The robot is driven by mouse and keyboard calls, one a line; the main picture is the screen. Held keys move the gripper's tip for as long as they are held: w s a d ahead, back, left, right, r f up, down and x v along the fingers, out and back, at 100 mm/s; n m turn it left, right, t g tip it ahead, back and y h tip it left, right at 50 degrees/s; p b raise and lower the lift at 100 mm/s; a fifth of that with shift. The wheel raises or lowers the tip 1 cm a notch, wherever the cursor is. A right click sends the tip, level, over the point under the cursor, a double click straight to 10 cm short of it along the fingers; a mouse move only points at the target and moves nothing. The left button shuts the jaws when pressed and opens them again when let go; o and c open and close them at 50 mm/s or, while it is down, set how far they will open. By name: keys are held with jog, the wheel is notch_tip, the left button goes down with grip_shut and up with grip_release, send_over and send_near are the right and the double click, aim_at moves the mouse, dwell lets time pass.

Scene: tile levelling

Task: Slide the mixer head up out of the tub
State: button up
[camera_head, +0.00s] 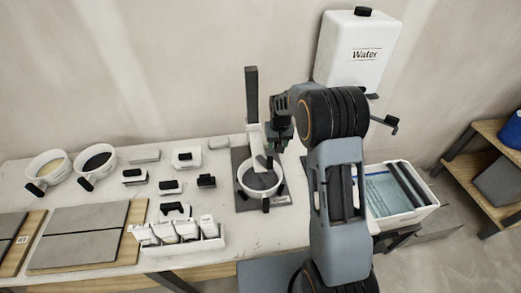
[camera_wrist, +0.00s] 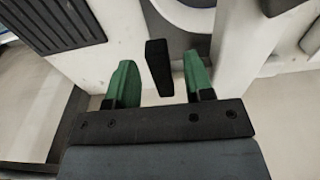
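The mixer stands on the worktable with a dark upright post (camera_head: 252,93) and a white mixer head (camera_head: 256,142) low on it. The white tub (camera_head: 244,181) sits below the head, with grey material inside and black grips. The head's lower part reaches into the tub's mouth. My gripper (camera_head: 274,148) is at the right side of the mixer head. In the wrist view its green fingers (camera_wrist: 162,84) are apart, with a black bar (camera_wrist: 158,64) between them. Gaps show on both sides of the bar. My arm hides part of the mixer's right side.
Two bowls (camera_head: 48,183), several small black-and-white tools and a white rack (camera_head: 180,246) of bottles stand left of the mixer. Grey tiles (camera_head: 80,245) lie front left. A water tank (camera_head: 352,50) hangs on the wall behind my arm. A white bin (camera_head: 405,214) is at the right.

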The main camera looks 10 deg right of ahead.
jog(key=f, duration=0.1)
jog(key=s+f, duration=0.1)
jog(key=f, duration=0.1)
jog(key=shift+s+g, duration=0.3)
jog(key=shift+g, duration=0.1)
jog(key=c, duration=0.6)
jog(key=shift+w+d+r+p, duration=0.1)
jog(key=shift+w+r+p, duration=0.15)
jog(key=shift+r+p, duration=0.25)
jog(key=shift+w+r+p, duration=0.25)
jog(key=shift+r+p, duration=0.15)
jog(key=shift+r, duration=0.1)
jog(key=shift+w+d+r+p, duration=0.1)
jog(key=shift+w+r+p, duration=0.3)
jog(key=shift+r, duration=0.05)
grip_shut()
notch_tip(320, 180, up, 17)
jog(key=p, duration=0.7)
jog(key=shift+f, duration=0.15)
jog(key=o, duration=0.6)
grip_release()
jog(key=shift+s, duration=0.2)
jog(key=shift+c, duration=0.2)
jog(key=o, duration=0.4)
jog(key=shift+w, duration=0.1)
